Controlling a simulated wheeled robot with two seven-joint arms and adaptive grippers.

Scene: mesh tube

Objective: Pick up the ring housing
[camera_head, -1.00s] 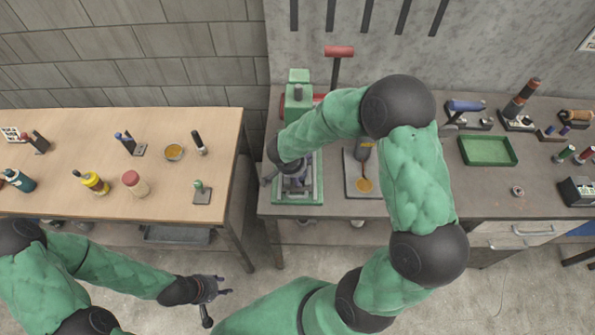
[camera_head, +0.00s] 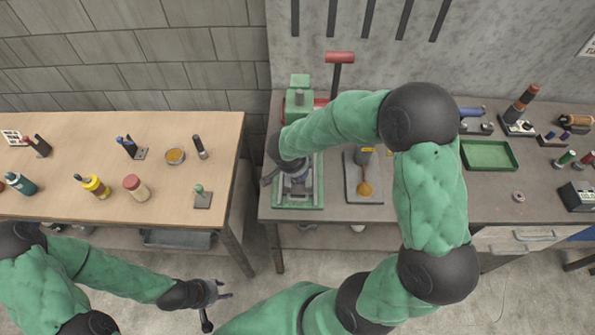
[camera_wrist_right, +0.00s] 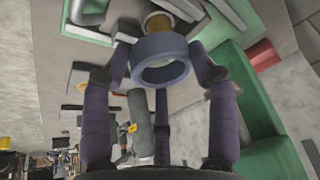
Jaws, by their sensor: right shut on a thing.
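The ring housing (camera_wrist_right: 162,60) is a blue-grey ring in the right wrist view, held between the fingers of my right gripper (camera_wrist_right: 165,75). A brass cylinder (camera_wrist_right: 158,22) shows just beyond the ring; I cannot tell whether they touch. In the head view my right gripper (camera_head: 295,183) is over the green press (camera_head: 300,105), and the ring is hidden there. My left gripper (camera_head: 224,290) hangs in front of the tables, empty, with its fingers apart.
A grey plate with a brass-coloured round part (camera_head: 364,188) lies right of the press. A green tray (camera_head: 489,155) and a small ring-shaped part (camera_head: 518,197) are on the grey bench. The wooden table (camera_head: 80,130) at left holds bottles and tools. The press lever (camera_head: 340,58) stands behind.

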